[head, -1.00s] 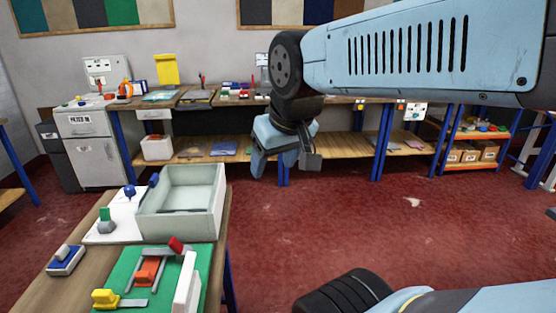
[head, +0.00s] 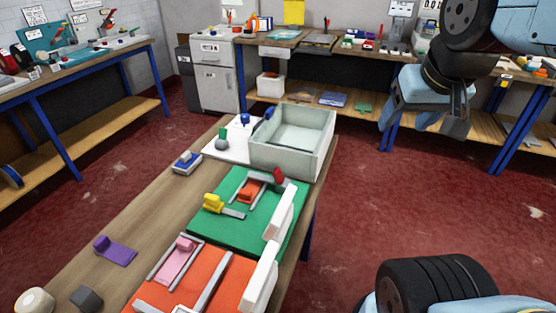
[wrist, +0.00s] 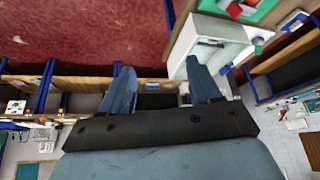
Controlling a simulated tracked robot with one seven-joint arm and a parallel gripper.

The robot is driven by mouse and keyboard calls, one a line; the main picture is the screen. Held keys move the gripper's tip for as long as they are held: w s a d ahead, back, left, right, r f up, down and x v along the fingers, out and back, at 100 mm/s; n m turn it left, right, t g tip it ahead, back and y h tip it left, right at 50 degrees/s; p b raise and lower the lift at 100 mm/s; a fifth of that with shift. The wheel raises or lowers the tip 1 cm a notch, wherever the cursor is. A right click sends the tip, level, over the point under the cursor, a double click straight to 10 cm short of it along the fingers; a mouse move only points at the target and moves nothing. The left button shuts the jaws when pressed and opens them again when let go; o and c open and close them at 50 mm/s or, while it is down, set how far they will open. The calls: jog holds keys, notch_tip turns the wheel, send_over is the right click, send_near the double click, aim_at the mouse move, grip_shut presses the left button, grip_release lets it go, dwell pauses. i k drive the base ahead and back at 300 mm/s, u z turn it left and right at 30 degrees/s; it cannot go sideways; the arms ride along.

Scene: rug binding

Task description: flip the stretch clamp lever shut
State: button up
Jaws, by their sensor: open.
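A green board (head: 253,229) lies on the near bench. On it are a red-orange block (head: 249,191) between grey rails, a grey bar with a red tip (head: 279,178) that sticks up at a tilt, and a yellow-handled piece (head: 213,203) at its left. I cannot tell for sure which of these is the stretch clamp lever. My gripper (head: 424,122) hangs over the floor to the right of the bench, apart from the board. In the wrist view my gripper (wrist: 160,78) has its two fingers spread with nothing between them.
A pale open bin (head: 316,146) stands behind the green board. An orange board (head: 222,268) with a pink block lies nearer. White upright strips (head: 279,213) line the boards' right edges. A long back bench (head: 365,110) crosses behind. Red floor is clear on the right.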

aim_at(277, 174)
jog(key=k, duration=1.65)
jog(key=z, duration=0.45)
jog(key=i, duration=3.55)
